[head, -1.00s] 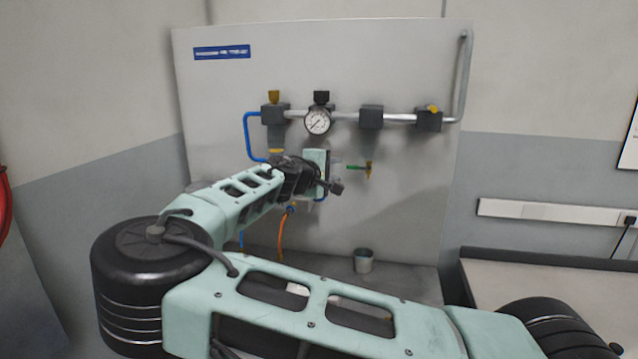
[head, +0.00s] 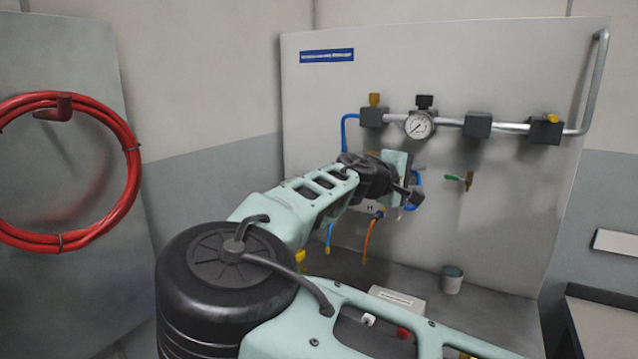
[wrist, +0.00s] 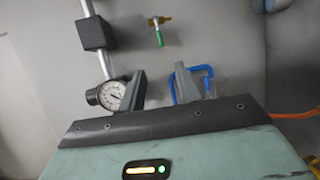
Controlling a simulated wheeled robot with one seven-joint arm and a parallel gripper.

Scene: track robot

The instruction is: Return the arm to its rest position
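My mint-green arm reaches from the bottom of the head view toward the grey panel (head: 500,75). My gripper (wrist: 160,82) shows at the arm's far end, in front of the panel, in the head view (head: 402,180), where its fingers cannot be made out. In the wrist view its two grey fingers stand apart with bare panel between them. Nothing is seen held. A blue hose (wrist: 182,88) shows behind the right finger, and I cannot tell whether it touches.
The panel carries a pressure gauge (head: 419,125), a pipe (head: 450,122) and a green-handled tap (head: 457,178). An orange hose (head: 370,238) hangs below. A small cup (head: 452,279) and a pale box (head: 398,300) stand beneath. A red hose coil (head: 131,148) hangs at left.

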